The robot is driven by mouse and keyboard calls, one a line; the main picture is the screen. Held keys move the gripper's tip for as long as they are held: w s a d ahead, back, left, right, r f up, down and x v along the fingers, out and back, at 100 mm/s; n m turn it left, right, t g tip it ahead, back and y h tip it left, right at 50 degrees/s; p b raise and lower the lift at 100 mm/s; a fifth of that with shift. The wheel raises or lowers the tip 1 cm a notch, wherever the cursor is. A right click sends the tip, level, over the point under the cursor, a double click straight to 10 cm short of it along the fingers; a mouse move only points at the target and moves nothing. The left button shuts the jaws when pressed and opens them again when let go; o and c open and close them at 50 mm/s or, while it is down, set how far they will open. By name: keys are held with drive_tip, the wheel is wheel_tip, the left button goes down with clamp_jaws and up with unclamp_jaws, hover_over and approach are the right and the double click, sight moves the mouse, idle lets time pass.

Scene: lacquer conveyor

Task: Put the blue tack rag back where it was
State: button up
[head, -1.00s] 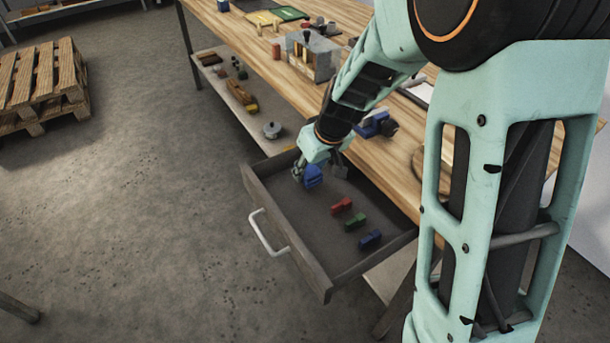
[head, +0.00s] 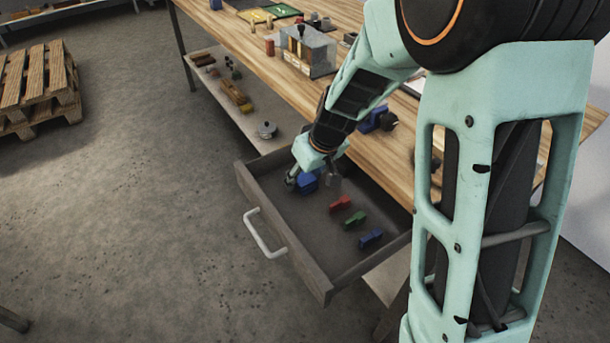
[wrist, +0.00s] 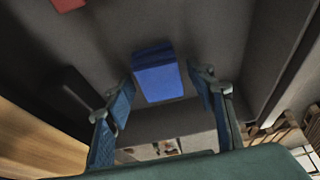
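A blue block-shaped thing, apparently the folded blue tack rag (head: 307,184), is in the open drawer (head: 285,252), near its far left corner. In the wrist view the blue rag (wrist: 158,74) shows between and just beyond my fingertips, over the grey drawer floor. My gripper (head: 312,181) reaches down into the drawer over the rag and hides part of it. In the wrist view my gripper (wrist: 160,80) is open, one finger on each side of the rag, with narrow gaps showing. Whether the rag rests fully on the floor is hard to tell.
In the drawer lie a red block (head: 341,203), a green block (head: 355,219) and a smaller blue block (head: 371,239). The wooden bench top (head: 258,48) is behind, with a lower shelf (head: 213,82). A pallet (head: 38,85) stands on the floor at left.

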drive_tip(key=shift+r+p, duration=0.3)
drive_tip(key=shift+r, duration=0.15)
drive_tip(key=p+v, duration=0.2)
drive_tip(key=v, duration=0.9)
drive_tip(key=shift+r, duration=0.2)
drive_tip(key=shift+d, duration=0.15)
